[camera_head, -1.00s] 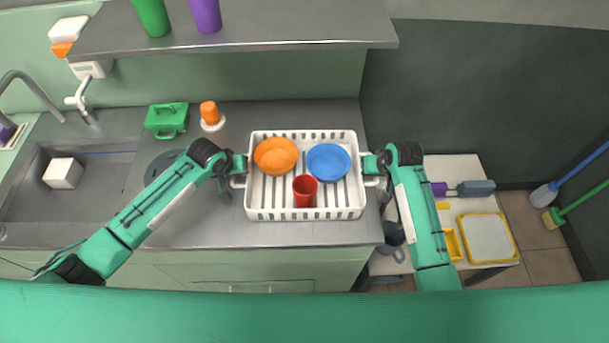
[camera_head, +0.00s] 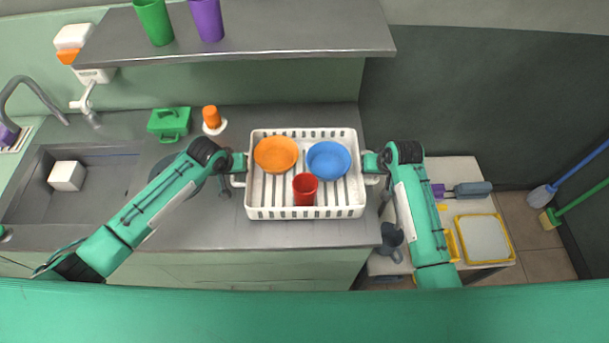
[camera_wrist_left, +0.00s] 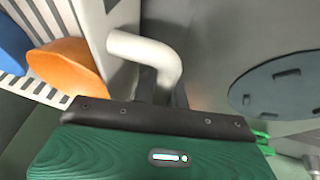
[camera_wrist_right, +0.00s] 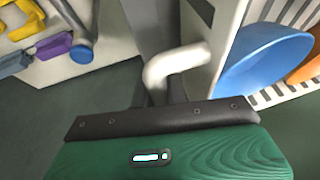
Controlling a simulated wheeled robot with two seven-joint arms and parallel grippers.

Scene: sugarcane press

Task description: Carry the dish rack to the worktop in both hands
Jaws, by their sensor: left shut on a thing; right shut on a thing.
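The white dish rack (camera_head: 305,213) is in the middle of the head view, over the grey worktop (camera_head: 210,235). It holds an orange bowl (camera_head: 276,154), a blue bowl (camera_head: 328,159) and a red cup (camera_head: 305,190). My left gripper (camera_head: 239,171) is shut on the rack's left handle (camera_wrist_left: 150,52). My right gripper (camera_head: 372,170) is shut on its right handle (camera_wrist_right: 175,65). The rack looks level. I cannot tell whether its underside touches the worktop. The fingertips are mostly hidden in the wrist views.
A green caddy (camera_head: 169,123) and an orange cup (camera_head: 211,117) stand at the back of the worktop. The sink (camera_head: 100,185) is at left. A shelf (camera_head: 290,32) with two cups hangs above. A low side table (camera_head: 455,170) with items stands at right.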

